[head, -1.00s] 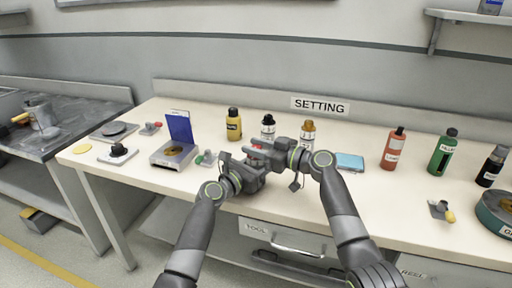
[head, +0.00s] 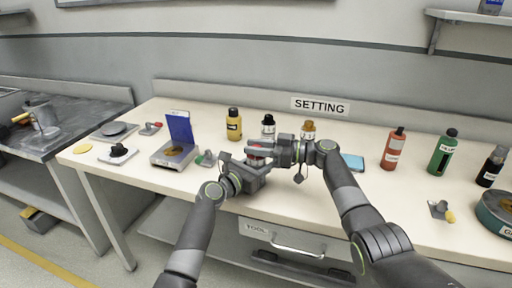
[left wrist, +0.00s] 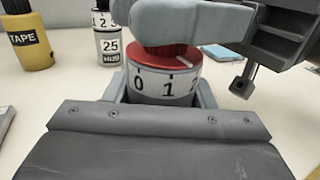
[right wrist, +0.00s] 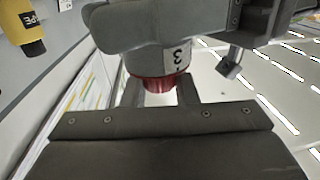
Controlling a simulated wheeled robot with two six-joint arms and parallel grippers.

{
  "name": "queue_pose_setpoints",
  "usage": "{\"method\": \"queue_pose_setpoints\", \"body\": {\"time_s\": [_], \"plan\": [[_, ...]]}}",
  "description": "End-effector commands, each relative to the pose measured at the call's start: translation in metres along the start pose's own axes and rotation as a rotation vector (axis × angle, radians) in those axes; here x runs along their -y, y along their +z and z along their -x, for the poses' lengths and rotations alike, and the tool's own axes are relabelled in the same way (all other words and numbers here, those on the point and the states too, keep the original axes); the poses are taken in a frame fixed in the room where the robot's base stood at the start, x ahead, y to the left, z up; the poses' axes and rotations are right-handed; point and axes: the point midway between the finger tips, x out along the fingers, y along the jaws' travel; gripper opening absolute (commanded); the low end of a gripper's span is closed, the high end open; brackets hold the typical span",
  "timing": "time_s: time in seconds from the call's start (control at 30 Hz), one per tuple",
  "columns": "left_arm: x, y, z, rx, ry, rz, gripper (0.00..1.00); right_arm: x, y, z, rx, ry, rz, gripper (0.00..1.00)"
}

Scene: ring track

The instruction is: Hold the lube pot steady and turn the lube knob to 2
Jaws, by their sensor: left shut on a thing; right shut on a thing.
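The lube pot (left wrist: 165,85) stands upright in the left wrist view, with a white band reading 0, 1 and part of a 2. My left gripper (head: 256,164) is shut around its body from the front. The red lube knob (left wrist: 168,60) sits on top, and its white mark lies right of the 1, towards the 2; the exact setting is unclear. My right gripper (head: 264,150) is shut on the knob from the right. In the right wrist view the red knob (right wrist: 158,86) lies between the fingers, with a 3 on the band. In the head view the grippers hide most of the pot.
A yellow bottle (head: 234,124) and two dial pots (head: 268,127) (head: 308,130) stand behind the grippers. Red (head: 394,149) and green (head: 442,152) bottles stand at right. The drawer front (head: 297,255) is below the table edge.

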Motion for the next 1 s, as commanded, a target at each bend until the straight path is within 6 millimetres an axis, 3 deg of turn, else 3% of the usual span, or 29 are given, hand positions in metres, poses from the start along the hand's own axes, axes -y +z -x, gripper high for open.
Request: {"method": "queue_pose_setpoints", "body": {"time_s": [0.53,0.57,0.7,1.0], "plan": [[0.0018,0.0010,-0.0005,0.002,-0.004,0.000,0.23,-0.0006,0.0029,0.0018,0.001,-0.036,-0.003,0.03],[0.0018,0.0010,-0.0005,0.002,-0.004,0.001,0.23,-0.0005,0.0029,0.0018,0.001,-0.036,-0.003,0.30],[0.0015,0.0009,-0.0004,0.002,-0.003,0.000,0.23,-0.0003,0.0019,0.0016,0.000,-0.037,-0.002,0.48],[0.0008,0.0006,-0.0002,0.001,-0.002,0.000,0.23,-0.0003,0.0007,0.0031,-0.002,-0.038,-0.001,0.48]]}}
